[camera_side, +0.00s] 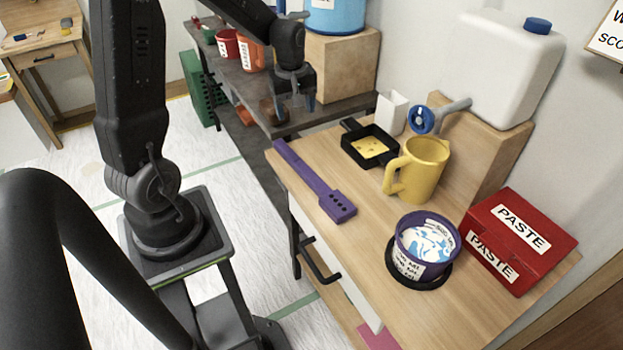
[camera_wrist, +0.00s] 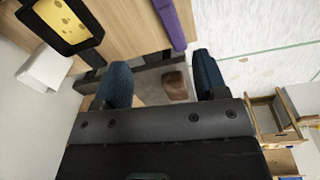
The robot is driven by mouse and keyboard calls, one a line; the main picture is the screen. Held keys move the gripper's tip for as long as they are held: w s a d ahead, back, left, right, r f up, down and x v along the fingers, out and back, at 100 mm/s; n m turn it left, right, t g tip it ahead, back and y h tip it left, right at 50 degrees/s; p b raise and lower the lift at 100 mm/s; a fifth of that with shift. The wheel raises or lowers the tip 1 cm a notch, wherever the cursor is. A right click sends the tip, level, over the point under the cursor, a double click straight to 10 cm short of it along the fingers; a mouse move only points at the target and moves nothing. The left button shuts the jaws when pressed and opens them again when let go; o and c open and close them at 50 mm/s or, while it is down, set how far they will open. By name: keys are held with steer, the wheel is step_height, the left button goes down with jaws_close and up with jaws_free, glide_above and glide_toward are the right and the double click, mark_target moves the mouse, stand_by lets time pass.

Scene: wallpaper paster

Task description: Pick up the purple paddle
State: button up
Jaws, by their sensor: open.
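The purple paddle (camera_side: 315,182) lies flat on the wooden worktop in the side view. Its narrow handle points to the back left, and its wide end with several holes faces the front. Part of the paddle (camera_wrist: 172,22) also shows at the top of the wrist view, beyond the fingertips. My gripper (camera_side: 294,98) is above the grey shelf, behind and left of the worktop, apart from the paddle. In the wrist view my gripper (camera_wrist: 160,72) has its two blue fingers spread wide with nothing held between them.
On the worktop (camera_side: 330,237) stand a black tray (camera_side: 358,152) with yellow contents, a yellow mug (camera_side: 422,172), a purple tub (camera_side: 434,262) and a red PASTE box (camera_side: 508,245). A white jug (camera_side: 508,65) with a tap stands behind. Red and orange cups (camera_side: 252,55) are on the grey shelf.

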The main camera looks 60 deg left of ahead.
steer(key=a+f+n, duration=0.3)
steer(key=a+f, duration=0.1)
steer(key=f, duration=0.1)
glide_above(292, 155)
steer(key=shift+g, duration=0.3)
steer(key=f, duration=0.7)
steer(key=shift+s+f, duration=0.2)
steer(key=shift+s, duration=0.1)
steer(key=shift+w+f, duration=0.15)
steer(key=shift+f, duration=1.35)
steer(key=shift+w+f, duration=0.15)
steer(key=shift+f, duration=1.35)
steer(key=c, duration=1)
steer(key=shift+r, duration=0.1)
